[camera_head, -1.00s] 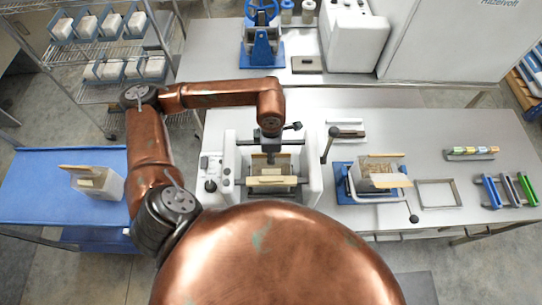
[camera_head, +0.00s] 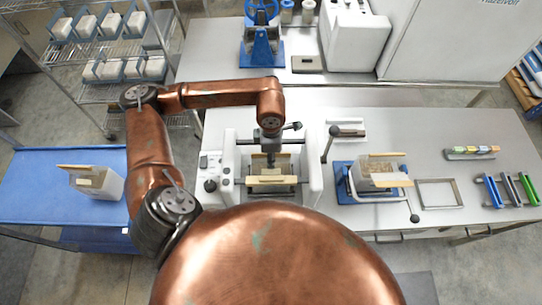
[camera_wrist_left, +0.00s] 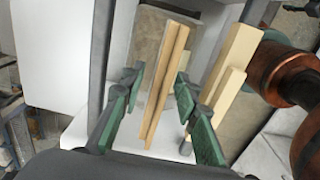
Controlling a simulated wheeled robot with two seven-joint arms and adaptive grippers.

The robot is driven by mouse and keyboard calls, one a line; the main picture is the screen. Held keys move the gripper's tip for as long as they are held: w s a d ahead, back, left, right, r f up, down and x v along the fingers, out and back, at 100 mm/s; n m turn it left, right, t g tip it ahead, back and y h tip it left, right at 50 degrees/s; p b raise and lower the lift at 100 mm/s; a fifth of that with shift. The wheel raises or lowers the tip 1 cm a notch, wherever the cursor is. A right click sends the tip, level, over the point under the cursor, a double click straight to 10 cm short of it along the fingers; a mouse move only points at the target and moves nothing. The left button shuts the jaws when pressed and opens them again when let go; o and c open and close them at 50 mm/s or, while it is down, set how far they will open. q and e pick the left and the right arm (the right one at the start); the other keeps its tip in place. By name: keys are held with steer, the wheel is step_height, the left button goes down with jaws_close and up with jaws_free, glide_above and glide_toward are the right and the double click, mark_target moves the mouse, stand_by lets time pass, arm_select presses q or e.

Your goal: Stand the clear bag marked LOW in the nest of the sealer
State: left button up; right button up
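The sealer (camera_head: 228,185), a white machine with side housings, stands on the bench in front of me. My left gripper (camera_head: 271,160) points down into the middle of it. In the left wrist view, its green-padded fingers (camera_wrist_left: 160,95) stand on both sides of a wooden strip (camera_wrist_left: 165,85), with a gap visible on at least one side. The strip lies along the top of a grey-brown bag or block (camera_wrist_left: 152,35). A second, pale wooden piece (camera_wrist_left: 232,75) lies beside it. I cannot read any LOW mark. My right gripper is not in view.
A clear bag of brown substrate (camera_head: 378,166) stands in a blue fixture (camera_head: 343,183) to the right. Another wood-topped bag (camera_head: 108,184) stands on the blue cart (camera_head: 40,180) at left. An empty metal frame (camera_head: 438,182) and coloured holders (camera_head: 490,190) lie farther right.

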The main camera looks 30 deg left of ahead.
arm_select(q)
steer(key=shift+f, duration=0.1)
step_height(320, 180, up, 12)
steer(key=shift+r, duration=0.1)
stand_by(0.5)
